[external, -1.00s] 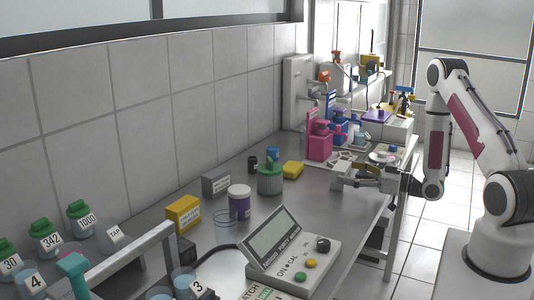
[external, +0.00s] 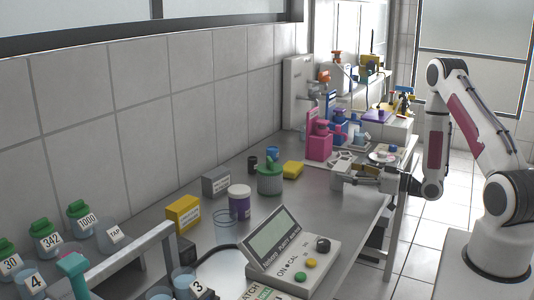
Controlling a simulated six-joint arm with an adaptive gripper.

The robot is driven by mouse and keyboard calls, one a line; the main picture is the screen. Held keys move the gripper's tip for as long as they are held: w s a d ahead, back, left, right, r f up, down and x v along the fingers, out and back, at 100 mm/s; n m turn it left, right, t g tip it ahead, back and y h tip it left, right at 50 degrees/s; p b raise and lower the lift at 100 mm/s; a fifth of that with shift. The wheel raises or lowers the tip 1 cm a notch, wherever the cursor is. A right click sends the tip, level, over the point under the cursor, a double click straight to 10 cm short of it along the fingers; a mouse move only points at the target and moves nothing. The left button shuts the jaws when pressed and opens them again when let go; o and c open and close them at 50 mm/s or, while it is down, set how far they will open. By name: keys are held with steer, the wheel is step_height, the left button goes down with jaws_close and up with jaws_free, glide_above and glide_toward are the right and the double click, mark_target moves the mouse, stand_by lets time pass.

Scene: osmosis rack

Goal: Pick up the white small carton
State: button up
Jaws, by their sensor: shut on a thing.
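My gripper (external: 347,176) reaches from the right over the bench's front edge, low over the grey bench top. Its fingers are shut on a small pale thing, which I take to be the white small carton. The fingers cover most of it, and it is too small here to make out its shape. I cannot tell whether it touches the bench.
A meter (external: 290,255) lies nearer the camera. Bare bench (external: 320,205) lies between meter and gripper.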

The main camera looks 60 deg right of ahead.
steer(key=shift+r, duration=0.15)
step_height(320, 180, up, 10)
steer(key=shift+f, duration=0.2)
stand_by(0.8)
